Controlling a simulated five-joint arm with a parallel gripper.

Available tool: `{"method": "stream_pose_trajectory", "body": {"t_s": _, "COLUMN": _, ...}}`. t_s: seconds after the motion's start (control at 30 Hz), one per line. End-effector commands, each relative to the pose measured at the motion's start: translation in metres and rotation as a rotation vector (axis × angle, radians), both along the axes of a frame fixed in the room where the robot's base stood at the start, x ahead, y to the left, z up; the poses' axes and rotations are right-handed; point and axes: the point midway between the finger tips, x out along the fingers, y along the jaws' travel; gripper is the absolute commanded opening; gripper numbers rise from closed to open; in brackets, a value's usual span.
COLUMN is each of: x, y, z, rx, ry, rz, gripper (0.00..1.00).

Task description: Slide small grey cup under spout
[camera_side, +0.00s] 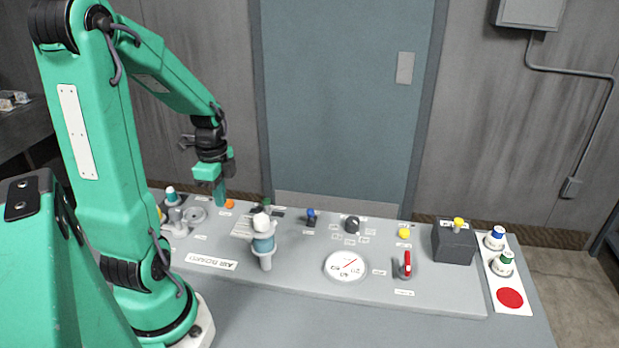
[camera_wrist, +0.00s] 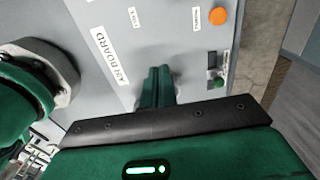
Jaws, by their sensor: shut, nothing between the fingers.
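My gripper (camera_side: 220,192) is shut and empty, pointing down above the back left of the grey console; its green fingers also show in the wrist view (camera_wrist: 157,88). A small grey cup-like shape (camera_side: 177,216) stands at the console's left end in the side view, left of my gripper and apart from it. A flat grey round piece (camera_side: 196,214) is beside it. A teal and white dispenser-like fitting (camera_side: 263,243) with a grey lower tube stands right of my gripper. I cannot tell for sure which part is the spout. No cup is clear in the wrist view.
The console (camera_side: 300,285) carries an orange button (camera_side: 230,203), a round dial (camera_side: 345,266), a red lever (camera_side: 407,265) and a dark grey box (camera_side: 453,243). The orange button shows in the wrist view (camera_wrist: 218,16). A teal-topped fitting (camera_side: 171,195) stands behind the cup-like shape.

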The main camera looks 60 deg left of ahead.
Motion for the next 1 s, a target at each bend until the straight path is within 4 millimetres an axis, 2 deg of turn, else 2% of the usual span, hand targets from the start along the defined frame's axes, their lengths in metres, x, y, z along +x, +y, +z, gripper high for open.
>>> {"method": "stream_pose_trajectory", "body": {"t_s": 0.2, "x": 0.0, "y": 0.0, "z": 0.014, "rx": 0.0, "ry": 0.0, "rz": 0.0, "gripper": 0.0}}
{"method": "stream_pose_trajectory", "body": {"t_s": 0.53, "x": 0.0, "y": 0.0, "z": 0.016, "rx": 0.0, "ry": 0.0, "rz": 0.0, "gripper": 0.0}}
{"method": "stream_pose_trajectory", "body": {"t_s": 0.7, "x": 0.002, "y": -0.001, "z": 0.015, "rx": -0.001, "ry": 0.001, "rz": 0.001, "gripper": 0.3}}
{"method": "stream_pose_trajectory", "body": {"t_s": 0.87, "x": 0.014, "y": -0.006, "z": 0.013, "rx": -0.006, "ry": 0.008, "rz": 0.006, "gripper": 0.3}}
{"method": "stream_pose_trajectory", "body": {"t_s": 1.0, "x": 0.031, "y": -0.014, "z": 0.008, "rx": -0.013, "ry": 0.017, "rz": 0.018, "gripper": 0.3}}
